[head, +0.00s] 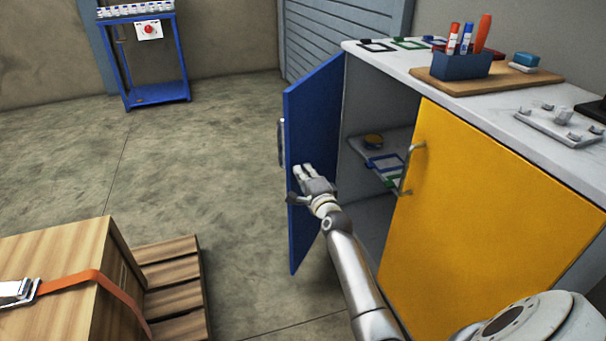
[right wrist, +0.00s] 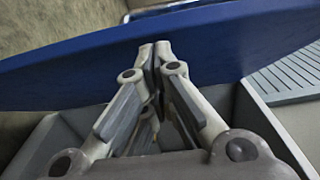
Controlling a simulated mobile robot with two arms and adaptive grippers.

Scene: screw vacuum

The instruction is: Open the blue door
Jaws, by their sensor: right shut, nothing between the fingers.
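The blue door (head: 312,150) of the cabinet stands swung open to the left in the head view, with its handle (head: 281,140) on the far side. My right gripper (head: 300,172) is at the door's inner face, shut and empty. In the right wrist view the closed fingertips (right wrist: 155,48) are against or very close to the blue door (right wrist: 230,50); contact is not clear. My left gripper does not show.
The yellow door (head: 490,215) with its handle (head: 410,168) is closed beside the opening. The white countertop (head: 400,62) holds a blue pen box (head: 462,66) on a wooden board. A wooden crate (head: 60,285) on a pallet stands front left. The floor left of the door is clear.

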